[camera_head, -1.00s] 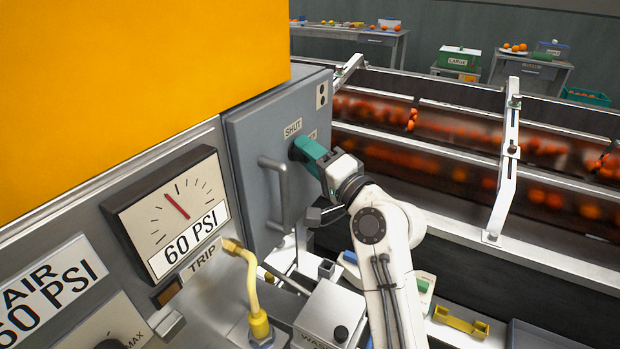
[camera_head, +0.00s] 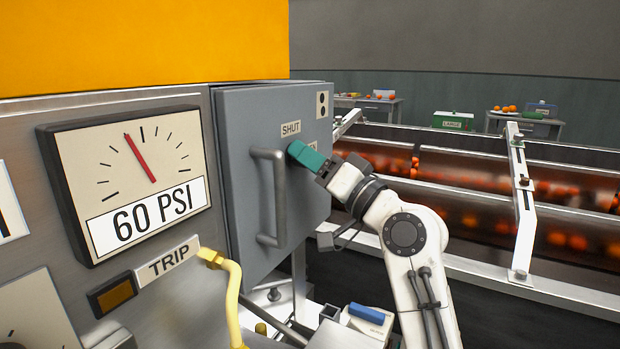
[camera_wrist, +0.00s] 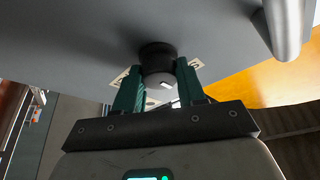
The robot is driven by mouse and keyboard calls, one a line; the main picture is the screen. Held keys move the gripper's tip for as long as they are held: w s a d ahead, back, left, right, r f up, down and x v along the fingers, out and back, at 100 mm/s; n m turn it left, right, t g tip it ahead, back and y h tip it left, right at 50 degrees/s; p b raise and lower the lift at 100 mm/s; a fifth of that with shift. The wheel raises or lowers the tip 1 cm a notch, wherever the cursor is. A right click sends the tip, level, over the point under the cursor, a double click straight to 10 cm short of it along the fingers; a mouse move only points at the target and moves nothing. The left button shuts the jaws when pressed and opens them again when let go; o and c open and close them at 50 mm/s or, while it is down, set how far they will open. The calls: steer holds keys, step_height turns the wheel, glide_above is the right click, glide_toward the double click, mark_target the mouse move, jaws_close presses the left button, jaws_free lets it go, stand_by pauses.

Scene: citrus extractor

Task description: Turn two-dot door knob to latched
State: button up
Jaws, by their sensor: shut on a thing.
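The grey door (camera_head: 240,180) carries a two-dot plate (camera_head: 322,105) at its upper right corner and a label reading SHUT (camera_head: 290,129). A second label beside my gripper is partly covered. In the wrist view the round black knob (camera_wrist: 158,62) stands out from the door face, between my two green fingers. My gripper (camera_wrist: 158,80) is shut on the knob, one finger at each side. In the head view my gripper (camera_head: 300,152) reaches the door from the right, just below the SHUT label, and hides the knob.
A grey bar handle (camera_head: 268,198) stands out from the door left of my gripper. A gauge reading 60 PSI (camera_head: 130,175) and a yellow hose (camera_head: 232,290) are at left. Rollers with oranges (camera_head: 480,180) run behind my arm at right.

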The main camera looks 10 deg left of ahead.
steer(key=shift+f+n, duration=0.15)
steer(key=shift+n, duration=0.15)
steer(key=o, duration=1.1)
steer(key=shift+c, duration=0.2)
steer(key=v, duration=1)
steer(key=shift+s+d+p, duration=0.15)
steer(key=shift+d+p, duration=0.1)
steer(key=shift+p, duration=0.05)
steer(key=shift+f, duration=0.1)
